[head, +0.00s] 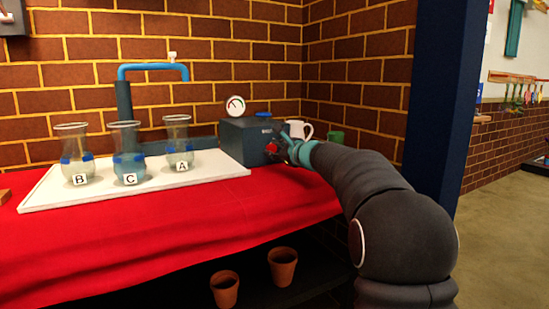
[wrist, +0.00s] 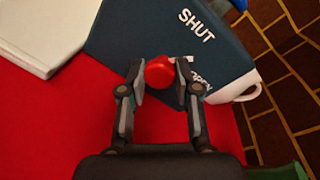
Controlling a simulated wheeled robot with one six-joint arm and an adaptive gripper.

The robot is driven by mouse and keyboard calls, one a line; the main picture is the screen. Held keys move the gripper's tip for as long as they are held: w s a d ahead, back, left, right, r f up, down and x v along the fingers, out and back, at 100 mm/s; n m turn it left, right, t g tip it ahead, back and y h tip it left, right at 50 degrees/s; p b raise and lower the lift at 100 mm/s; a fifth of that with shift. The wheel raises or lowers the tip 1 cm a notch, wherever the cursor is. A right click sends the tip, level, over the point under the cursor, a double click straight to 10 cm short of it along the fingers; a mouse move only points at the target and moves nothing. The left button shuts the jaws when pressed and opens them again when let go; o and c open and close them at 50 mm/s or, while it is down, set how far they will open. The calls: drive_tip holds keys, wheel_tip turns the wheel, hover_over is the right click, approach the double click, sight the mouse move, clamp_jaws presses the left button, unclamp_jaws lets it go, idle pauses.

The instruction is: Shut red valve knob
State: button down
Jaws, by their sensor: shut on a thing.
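The red valve knob (head: 272,147) is on the front of a dark blue-grey box (head: 240,136) at the back right of the table. In the wrist view the red knob (wrist: 160,72) sits between the fingertips of my gripper (wrist: 159,82). My gripper (head: 288,148) is shut on the knob, a finger on each side.
A white tray (head: 40,198) with three labelled glass vases stands left of the box. A white jug (head: 298,129) and a green cup (head: 336,137) stand behind my gripper. A round gauge (head: 235,105) and a blue tap pipe (head: 150,68) rise behind. Two pots (head: 283,267) are below the table.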

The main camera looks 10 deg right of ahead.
drive_tip(key=n+h, duration=0.1)
drive_tip(key=n, duration=0.2)
drive_tip(key=shift+b, duration=0.35)
drive_tip(key=n, duration=0.3)
drive_tip(key=shift+n+h, duration=0.4)
drive_tip(key=c, duration=0.8)
unclamp_jaws()
drive_tip(key=shift+s, duration=0.15)
drive_tip(key=v, duration=1.1)
drive_tip(key=shift+s+d, duration=0.1)
drive_tip(key=shift+s, duration=0.3)
